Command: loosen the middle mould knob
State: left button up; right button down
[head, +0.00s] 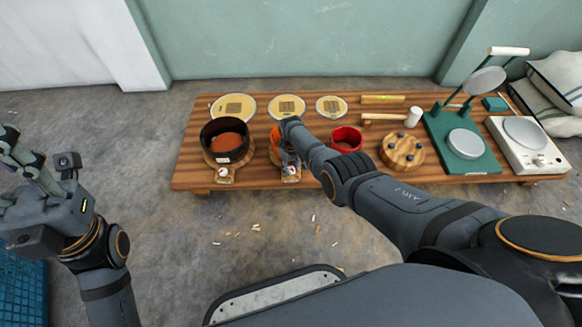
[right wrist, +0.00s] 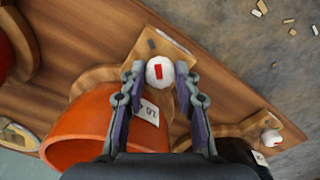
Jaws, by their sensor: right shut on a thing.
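The middle mould is an orange drum shell (right wrist: 75,128) on a wooden base with a handle-like tab; my right arm partly covers it in the head view. Its white knob (right wrist: 160,71) with a red mark sits on the tab, between the fingertips of my right gripper (right wrist: 160,80). The right gripper is shut on this knob, one finger on each side; in the head view it reaches down over the middle mould (head: 287,163). My left gripper (head: 24,160) is open and empty at the far left, away from the table.
A black mould (head: 226,140) with its own knob (head: 223,173) stands left, a red mould (head: 346,139) right. Round drum heads (head: 233,107) lie behind. A peg block (head: 402,151), mallet (head: 414,117), green press (head: 466,145) and white scale (head: 525,133) stand further right. Wood chips litter the floor.

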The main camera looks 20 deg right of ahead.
aim_at(291, 169)
jog(key=shift+n, duration=0.4)
jog(key=c, duration=1.3)
grip_release()
jog(key=shift+o, duration=0.2)
jog(key=shift+r, duration=0.1)
notch_tip(291, 169, up, 12)
